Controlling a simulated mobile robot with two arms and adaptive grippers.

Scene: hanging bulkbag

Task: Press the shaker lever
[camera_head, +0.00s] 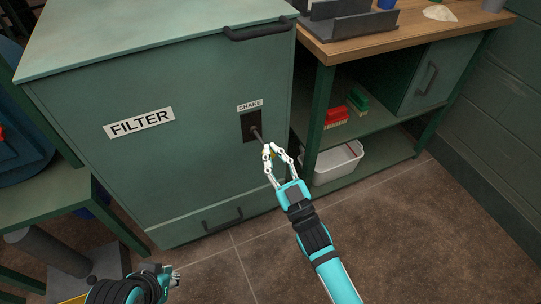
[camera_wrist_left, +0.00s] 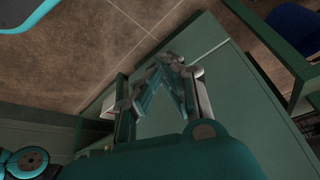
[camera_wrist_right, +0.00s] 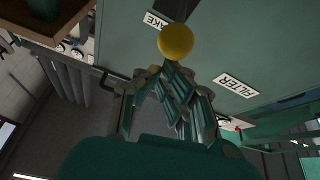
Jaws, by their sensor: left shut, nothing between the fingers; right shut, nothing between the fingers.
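The shaker lever (camera_head: 257,135) is a dark rod that sticks out of a black slotted plate (camera_head: 250,126) under the SHAKE label on the green filter cabinet. Its yellow ball knob (camera_wrist_right: 175,41) shows in the right wrist view, just beyond my right fingertips. My right gripper (camera_head: 271,150) is shut and empty at the lever's outer end and largely hides the knob in the head view. I cannot tell whether it touches the knob. It also shows in the right wrist view (camera_wrist_right: 168,72). My left gripper (camera_head: 174,276) is shut and empty, low over the floor, away from the lever.
The filter cabinet (camera_head: 130,180) has handles at top and bottom. A wooden-topped bench (camera_head: 400,35) stands at its right, with red (camera_head: 334,117) and green (camera_head: 357,101) brushes and a white bin (camera_head: 337,165) on its shelves. A green table (camera_head: 50,200) stands at left. Floor in front is clear.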

